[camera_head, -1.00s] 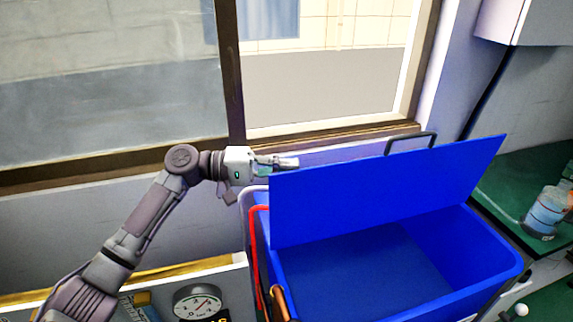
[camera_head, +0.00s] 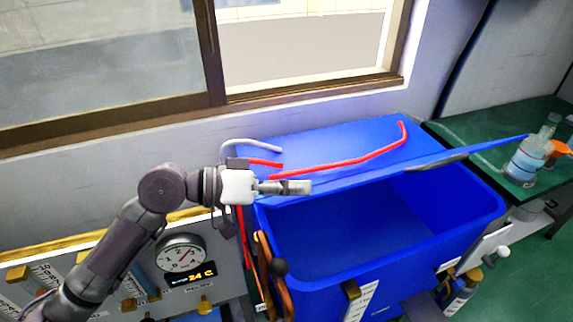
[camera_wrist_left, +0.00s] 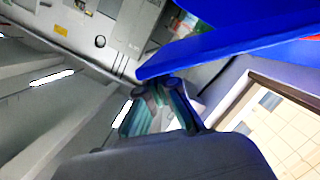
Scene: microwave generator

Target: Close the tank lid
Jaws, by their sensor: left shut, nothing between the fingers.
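The blue tank (camera_head: 405,266) stands right of centre in the head view, its front compartment open. Its blue lid (camera_head: 380,179) is raised and seen nearly edge-on, as a thin slanting strip over the opening. My left gripper (camera_head: 306,187) is shut and empty at the left part of the lid, overlapping it; I cannot tell from this view if they touch. In the left wrist view the lid (camera_wrist_left: 225,50) spans the top right, close by the fingers (camera_wrist_left: 160,100). My right gripper is not in view.
A red pipe (camera_head: 345,162) runs over the tank's rear top. A round gauge (camera_head: 181,254) and a panel stand at the left. A bottle (camera_head: 528,158) sits on a green table (camera_head: 475,131) at the right. The window wall is behind.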

